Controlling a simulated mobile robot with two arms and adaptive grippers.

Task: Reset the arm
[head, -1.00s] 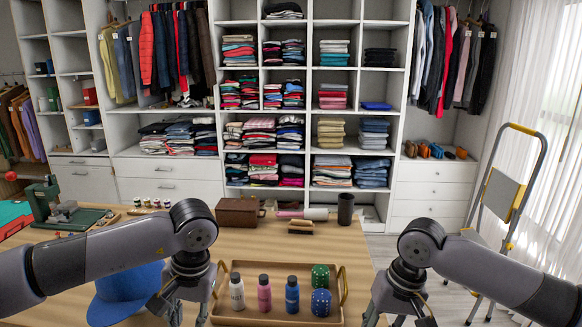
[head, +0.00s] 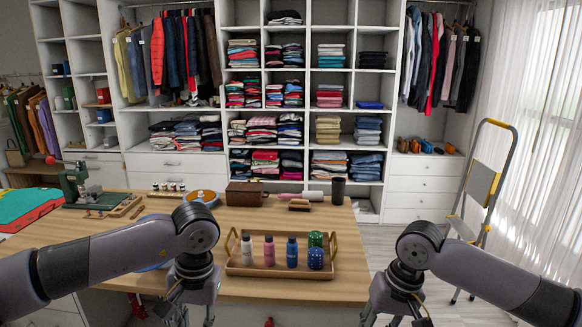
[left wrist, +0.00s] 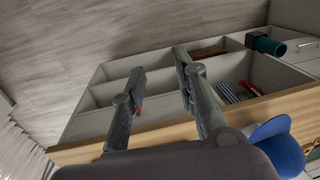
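My left gripper (head: 192,318) hangs at the lower left of the head view, in front of the table's near edge. In the left wrist view its two fingers (left wrist: 158,70) are spread, with nothing between them. My right gripper (head: 397,318) hangs at the lower right, off the table's right end, with its fingers apart and nothing seen in it. Both arms are bent, with their elbows toward the middle. The fingertips in the head view run close to the bottom edge.
The wooden table (head: 330,215) holds a tray (head: 240,268) with bottles and cups, a brown box (head: 245,193) and a dark cup (head: 338,190). A blue cap (left wrist: 280,145) lies near its edge. A stepladder (head: 482,185) stands at right.

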